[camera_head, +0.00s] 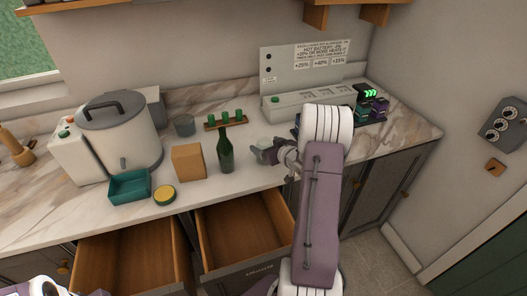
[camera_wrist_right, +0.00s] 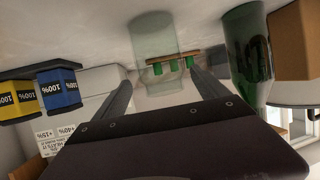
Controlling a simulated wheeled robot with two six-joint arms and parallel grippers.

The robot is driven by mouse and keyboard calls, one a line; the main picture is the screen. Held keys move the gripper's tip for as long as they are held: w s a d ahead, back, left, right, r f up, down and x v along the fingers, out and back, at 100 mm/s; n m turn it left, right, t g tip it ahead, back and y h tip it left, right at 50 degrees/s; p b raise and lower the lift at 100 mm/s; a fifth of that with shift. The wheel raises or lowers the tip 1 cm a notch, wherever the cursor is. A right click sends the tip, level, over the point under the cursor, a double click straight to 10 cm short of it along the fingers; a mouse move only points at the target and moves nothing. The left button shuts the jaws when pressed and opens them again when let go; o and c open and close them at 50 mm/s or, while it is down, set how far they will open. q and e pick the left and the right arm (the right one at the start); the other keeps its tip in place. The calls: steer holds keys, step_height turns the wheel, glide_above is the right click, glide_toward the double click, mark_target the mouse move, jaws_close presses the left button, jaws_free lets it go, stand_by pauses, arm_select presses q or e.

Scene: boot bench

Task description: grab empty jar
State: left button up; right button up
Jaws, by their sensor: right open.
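A clear, greenish, empty-looking glass jar (camera_wrist_right: 155,45) stands on the counter in the right wrist view, where the picture is upside down. In the head view it is too faint to make out surely near my gripper. My right gripper (camera_head: 259,153) is low over the counter, right of the green bottle. In the wrist view its open fingers (camera_wrist_right: 162,78) point at the jar, one on each side in the picture. I cannot tell whether they touch it. My left gripper is out of view; only a part of my left arm shows at the bottom left.
A dark green bottle (camera_head: 225,156) stands close left of my gripper, with a tan box (camera_head: 188,162) beyond. A rack with green pieces (camera_head: 225,120) is behind. Yellow (camera_wrist_right: 20,103) and blue (camera_wrist_right: 59,88) blocks stand at the other side. Two open drawers (camera_head: 240,232) jut out below.

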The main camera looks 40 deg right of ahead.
steer(key=x, duration=0.3)
steer(key=shift+w+a+p, duration=0.2)
steer(key=shift+w+p, duration=0.1)
steer(key=shift+w, duration=0.05)
steer(key=shift+w+d+f, duration=0.1)
steer(key=shift+w+f, duration=0.2)
steer(key=shift+w, duration=0.1)
steer(key=shift+s+r, duration=0.15)
steer(key=shift+s, duration=0.05)
steer(key=c, duration=1)
steer(key=shift+w, duration=0.1)
steer(key=c, duration=0.6)
step_height(320, 180, up, 5)
steer(key=shift+f, duration=0.25)
steer(key=s+a+r, duration=0.6)
steer(key=s+a, duration=0.1)
steer(key=s, duration=0.2)
steer(key=shift+s+r, duration=0.2)
steer(key=shift+r, duration=0.05)
